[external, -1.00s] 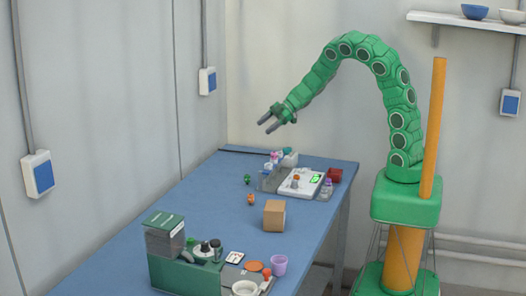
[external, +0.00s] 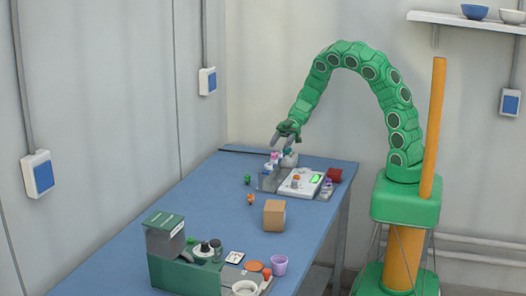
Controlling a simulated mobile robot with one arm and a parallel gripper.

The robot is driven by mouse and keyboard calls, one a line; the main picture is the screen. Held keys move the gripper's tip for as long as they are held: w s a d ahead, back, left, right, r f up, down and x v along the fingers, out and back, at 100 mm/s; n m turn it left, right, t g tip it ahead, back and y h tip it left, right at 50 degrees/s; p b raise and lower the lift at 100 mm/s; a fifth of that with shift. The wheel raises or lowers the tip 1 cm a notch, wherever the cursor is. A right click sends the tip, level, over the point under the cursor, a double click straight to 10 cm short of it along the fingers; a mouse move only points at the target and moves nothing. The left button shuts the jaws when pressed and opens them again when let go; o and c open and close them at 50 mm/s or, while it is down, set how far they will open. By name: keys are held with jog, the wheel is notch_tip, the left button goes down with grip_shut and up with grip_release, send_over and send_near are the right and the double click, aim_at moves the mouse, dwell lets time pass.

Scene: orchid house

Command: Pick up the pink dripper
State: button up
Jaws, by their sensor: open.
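A small pink item (external: 275,155), probably the pink dripper, stands upright at the far end of the blue table, in or at a grey holder (external: 267,181). It is tiny in this view and its lower part is hard to make out. My gripper (external: 276,143) is open, with its fingers pointing down and slightly left. It is just above the pink item in the picture. I cannot tell whether the fingers touch it or how far apart they are in depth. Nothing shows between the fingers.
Small green (external: 247,180) and orange (external: 251,199) items and a cardboard box (external: 274,215) are nearer. The table's left side is clear.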

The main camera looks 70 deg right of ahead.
aim_at(274, 157)
jog(key=shift+s+x, duration=0.15)
jog(key=shift+x, duration=0.65)
jog(key=shift+s+x, duration=0.2)
jog(key=shift+x, duration=1.7)
grip_shut()
